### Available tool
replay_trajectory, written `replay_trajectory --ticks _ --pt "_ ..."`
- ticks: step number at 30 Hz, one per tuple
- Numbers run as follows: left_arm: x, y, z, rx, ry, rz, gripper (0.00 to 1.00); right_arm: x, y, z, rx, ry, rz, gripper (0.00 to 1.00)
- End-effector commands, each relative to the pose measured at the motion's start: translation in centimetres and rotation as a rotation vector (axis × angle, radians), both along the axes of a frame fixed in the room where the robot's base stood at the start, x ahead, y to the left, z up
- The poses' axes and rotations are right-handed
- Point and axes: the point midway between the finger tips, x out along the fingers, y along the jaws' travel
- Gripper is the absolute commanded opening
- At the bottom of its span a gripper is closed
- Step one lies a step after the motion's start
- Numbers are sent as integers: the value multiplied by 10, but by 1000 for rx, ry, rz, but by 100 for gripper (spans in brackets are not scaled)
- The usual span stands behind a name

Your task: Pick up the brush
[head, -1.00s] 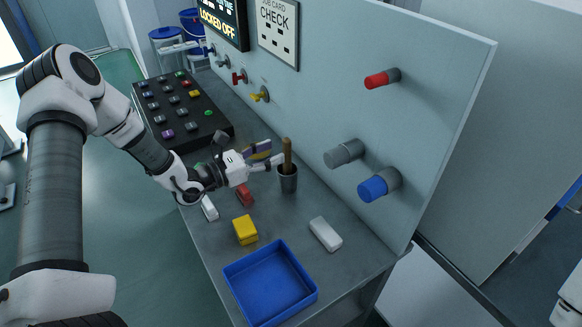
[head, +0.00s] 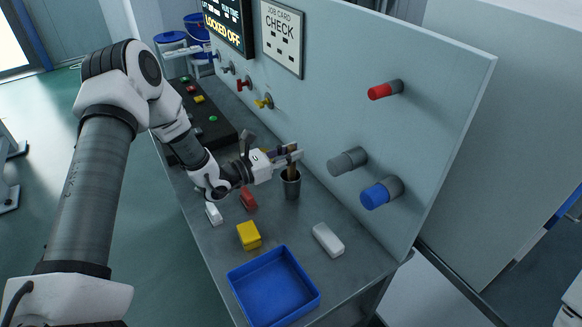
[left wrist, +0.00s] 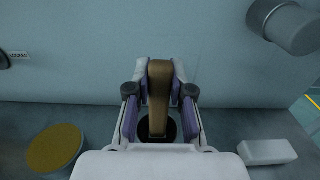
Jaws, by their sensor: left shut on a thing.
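The brush shows as a brown handle (left wrist: 159,88) standing upright in the left wrist view, between the two finger pads of my left gripper (left wrist: 159,100). In the head view the brush (head: 291,171) stands in a dark grey cup (head: 291,188) on the bench, and my left gripper (head: 289,156) is shut around the handle above the cup's rim. The lower end of the brush is hidden inside the cup. The dark cup mouth (left wrist: 146,130) shows below the handle. My right gripper is not in view.
A blue tray (head: 232,281) lies at the bench's near end. A yellow block (head: 249,236), a red block (head: 248,198), and two white blocks (head: 328,240) (head: 213,213) lie nearby. The upright panel (head: 400,150) with protruding knobs (head: 346,161) stands behind the cup.

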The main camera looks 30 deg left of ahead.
Motion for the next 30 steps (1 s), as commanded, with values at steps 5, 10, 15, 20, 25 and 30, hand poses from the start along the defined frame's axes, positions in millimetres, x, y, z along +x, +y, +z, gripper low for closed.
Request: replay_trajectory --ticks 5,10,15,20,25,30 --pt "0 0 4 -1 -1 0 0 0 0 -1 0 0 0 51" --pt "0 0 26 -2 -3 0 0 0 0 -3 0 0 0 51" --pt "0 0 59 -2 -5 0 0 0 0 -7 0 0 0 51" --pt "0 0 86 0 -4 1 0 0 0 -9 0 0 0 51" --pt "0 0 99 -1 1 0 0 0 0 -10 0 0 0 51" --pt "0 0 100 0 1 0 0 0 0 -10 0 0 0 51"
